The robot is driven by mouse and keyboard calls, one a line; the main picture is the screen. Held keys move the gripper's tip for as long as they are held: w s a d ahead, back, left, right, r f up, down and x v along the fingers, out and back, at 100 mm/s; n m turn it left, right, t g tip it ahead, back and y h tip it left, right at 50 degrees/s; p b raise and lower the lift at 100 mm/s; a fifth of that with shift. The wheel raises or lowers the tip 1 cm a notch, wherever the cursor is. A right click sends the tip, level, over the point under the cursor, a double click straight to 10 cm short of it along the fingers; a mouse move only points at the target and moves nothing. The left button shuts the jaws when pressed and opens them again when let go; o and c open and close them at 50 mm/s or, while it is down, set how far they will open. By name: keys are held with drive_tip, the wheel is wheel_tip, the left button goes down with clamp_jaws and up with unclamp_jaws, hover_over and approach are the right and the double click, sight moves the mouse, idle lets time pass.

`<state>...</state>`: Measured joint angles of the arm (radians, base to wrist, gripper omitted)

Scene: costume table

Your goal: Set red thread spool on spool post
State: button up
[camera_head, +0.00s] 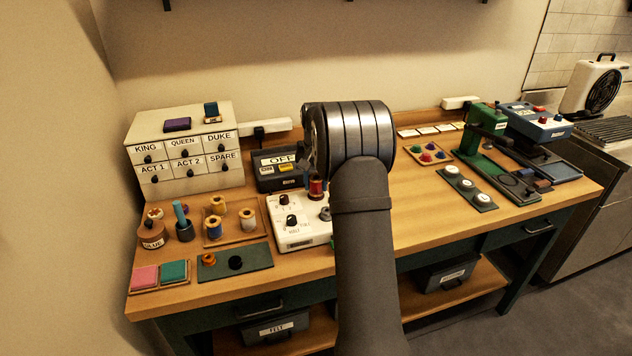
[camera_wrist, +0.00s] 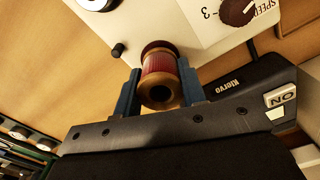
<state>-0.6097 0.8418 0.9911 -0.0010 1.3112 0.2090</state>
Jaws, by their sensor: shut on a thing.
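The red thread spool (camera_head: 317,188) has red thread and tan wooden ends. It shows close up in the wrist view (camera_wrist: 159,64). My gripper (camera_wrist: 158,72) is shut on it, with a blue finger on each side. The spool is over the white control box (camera_head: 292,235) with black dials; I cannot tell whether it touches the box. A small black peg (camera_wrist: 118,50) stands on the box beside the spool; I cannot tell if it is the spool post. My arm hides part of the box in the head view.
A dark box (camera_head: 283,173) with an OFF label stands behind the white box. Other spools (camera_head: 247,219) stand on a wooden tray to the left, beside a glue pot (camera_head: 152,234). A drawer cabinet (camera_head: 185,152) is at back left.

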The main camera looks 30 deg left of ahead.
drive_tip(key=shift+f, duration=0.45)
drive_tip(key=o, duration=0.7)
drive_tip(key=shift+r, duration=5.5)
drive_tip(key=shift+f, duration=0.1)
wheel_tip(320, 180, down, 9)
drive_tip(key=shift+r, duration=0.2)
